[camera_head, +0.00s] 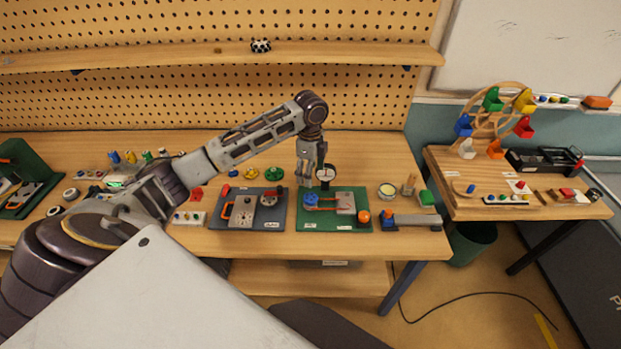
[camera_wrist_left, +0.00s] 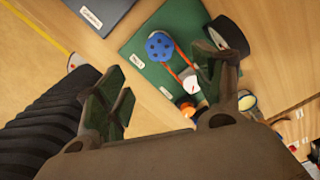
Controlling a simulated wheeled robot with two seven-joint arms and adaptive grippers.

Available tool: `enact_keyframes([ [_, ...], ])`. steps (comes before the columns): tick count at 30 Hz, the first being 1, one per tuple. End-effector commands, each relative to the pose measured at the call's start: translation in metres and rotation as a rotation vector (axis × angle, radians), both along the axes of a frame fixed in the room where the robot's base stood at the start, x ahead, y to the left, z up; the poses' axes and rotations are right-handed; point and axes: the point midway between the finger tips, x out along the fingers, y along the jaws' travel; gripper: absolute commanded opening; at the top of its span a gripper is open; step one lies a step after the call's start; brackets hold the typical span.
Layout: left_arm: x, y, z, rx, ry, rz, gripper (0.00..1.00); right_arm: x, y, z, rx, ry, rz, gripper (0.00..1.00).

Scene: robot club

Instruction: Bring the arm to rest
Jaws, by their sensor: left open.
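My left arm (camera_head: 250,142) comes in from the left and reaches over the workbench with its elbow raised. Its forearm hangs down from the dark joint. The blue wheel (camera_wrist_left: 159,46) with an orange belt lies beyond the fingers on the green mat. My right gripper is not in view.
A dark mat (camera_head: 272,222) with a grey plate and orange handle lies left of the green mat. A side table (camera_head: 525,213) holds a toy wheel (camera_head: 494,118). The front bench edge is mostly bare.

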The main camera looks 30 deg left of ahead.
Motion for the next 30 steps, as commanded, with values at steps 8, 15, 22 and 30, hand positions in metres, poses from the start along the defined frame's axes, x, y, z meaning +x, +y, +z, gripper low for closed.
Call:
enact_keyframes([
  [8,0.0,0.0,0.006,0.0,-0.001,0.0,0.68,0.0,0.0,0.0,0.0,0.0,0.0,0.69],
  [15,0.0,0.0,0.006,0.0,-0.001,0.0,0.68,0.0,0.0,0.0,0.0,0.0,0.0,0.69],
  [22,0.0,-0.001,0.005,-0.001,-0.001,0.0,0.68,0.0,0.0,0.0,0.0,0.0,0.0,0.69],
  [30,-0.009,-0.021,-0.012,-0.008,-0.009,0.016,0.68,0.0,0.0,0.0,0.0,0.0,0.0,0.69],
])
